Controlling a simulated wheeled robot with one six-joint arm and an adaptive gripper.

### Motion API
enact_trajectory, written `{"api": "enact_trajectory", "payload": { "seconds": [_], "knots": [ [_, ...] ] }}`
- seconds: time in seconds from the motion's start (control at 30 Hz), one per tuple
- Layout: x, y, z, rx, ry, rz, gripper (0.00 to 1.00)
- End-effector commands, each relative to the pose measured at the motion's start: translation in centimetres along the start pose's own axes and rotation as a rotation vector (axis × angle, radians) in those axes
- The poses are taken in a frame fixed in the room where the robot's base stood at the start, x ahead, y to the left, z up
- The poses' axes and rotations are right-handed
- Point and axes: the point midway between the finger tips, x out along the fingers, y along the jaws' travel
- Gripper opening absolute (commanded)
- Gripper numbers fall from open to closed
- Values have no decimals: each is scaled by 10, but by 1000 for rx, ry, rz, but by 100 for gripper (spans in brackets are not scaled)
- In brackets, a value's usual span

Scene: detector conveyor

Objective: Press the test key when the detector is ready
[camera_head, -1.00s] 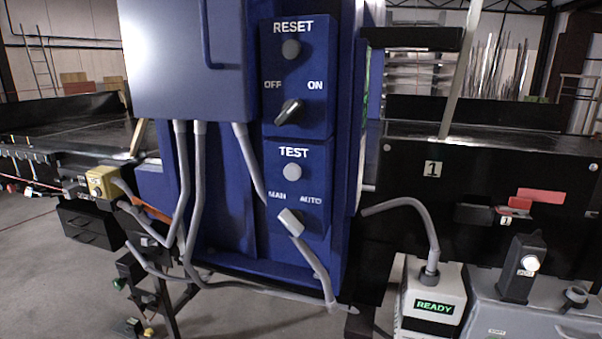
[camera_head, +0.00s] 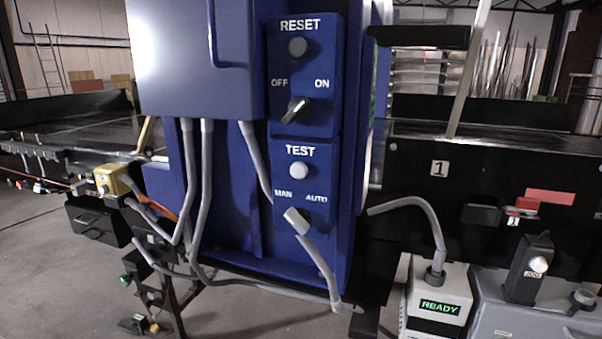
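The blue control panel (camera_head: 309,229) stands in the middle of the head view. Its TEST key (camera_head: 299,170) is a round, light button under the word TEST. The dark RESET button (camera_head: 298,47) is above it. The OFF/ON switch (camera_head: 295,110) has a tilted knob leaning up toward the ON side. The MAN/AUTO switch (camera_head: 297,221) has a light knob tilted toward the upper left, near MAN. The detector box (camera_head: 440,280) at the lower right has a display (camera_head: 439,307) lit green with READY. My gripper is not in view.
Grey cables (camera_head: 205,215) hang in front of the blue panel. A yellow box (camera_head: 113,180) is at the left. A black wall (camera_head: 420,170) with a number 1 plate and a grey case (camera_head: 500,317) are at the right. Bare floor shows at the lower left.

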Motion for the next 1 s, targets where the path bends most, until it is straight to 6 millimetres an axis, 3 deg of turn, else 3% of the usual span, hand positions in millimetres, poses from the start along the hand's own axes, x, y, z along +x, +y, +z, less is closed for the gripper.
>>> {"api": "enact_trajectory", "payload": {
  "seconds": [0.37,0.53,1.0],
  "knots": [
    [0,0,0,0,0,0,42],
    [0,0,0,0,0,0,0],
    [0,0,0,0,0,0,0]
  ]
}}
